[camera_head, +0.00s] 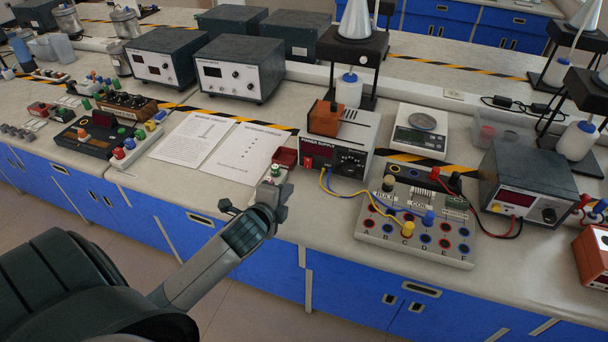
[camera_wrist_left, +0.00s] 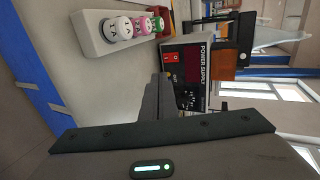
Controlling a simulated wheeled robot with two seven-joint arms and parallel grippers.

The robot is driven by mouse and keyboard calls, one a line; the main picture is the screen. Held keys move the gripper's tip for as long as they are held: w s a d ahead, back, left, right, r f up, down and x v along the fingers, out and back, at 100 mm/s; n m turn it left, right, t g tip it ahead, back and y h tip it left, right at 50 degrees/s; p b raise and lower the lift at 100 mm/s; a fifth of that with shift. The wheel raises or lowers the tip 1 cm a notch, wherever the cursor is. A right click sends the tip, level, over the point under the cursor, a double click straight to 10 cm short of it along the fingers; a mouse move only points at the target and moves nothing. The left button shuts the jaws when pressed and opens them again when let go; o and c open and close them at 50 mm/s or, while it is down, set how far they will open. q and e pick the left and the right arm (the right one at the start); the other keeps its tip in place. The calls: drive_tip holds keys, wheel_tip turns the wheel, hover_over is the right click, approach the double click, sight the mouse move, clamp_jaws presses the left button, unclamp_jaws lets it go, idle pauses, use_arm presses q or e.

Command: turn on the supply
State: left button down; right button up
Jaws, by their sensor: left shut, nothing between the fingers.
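The power supply (camera_head: 347,143) is a pale box with a dark front panel on the bench, left of the circuit board. Its red switch (camera_head: 308,162) is at the left of the front panel; the switch also shows in the left wrist view (camera_wrist_left: 172,57). I cannot tell which way the switch is set. The display (camera_wrist_left: 182,72) looks dark red with no readable digits. My left gripper (camera_head: 281,172) is shut and empty, in front and to the left of the switch. In the wrist view its dark fingers (camera_wrist_left: 160,92) point toward the panel, seemingly apart from it. My right gripper is out of view.
A circuit board (camera_head: 415,222) with knobs and wires stands right of the supply. An orange block (camera_head: 324,119) is on the supply. A pale box with coloured knobs (camera_wrist_left: 125,28) sits close to the gripper. Bench space left of the supply holds paper sheets (camera_head: 218,145).

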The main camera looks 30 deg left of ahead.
sight(308, 163)
use_arm(q)
drive_tip(key=shift+s+r, duration=0.1)
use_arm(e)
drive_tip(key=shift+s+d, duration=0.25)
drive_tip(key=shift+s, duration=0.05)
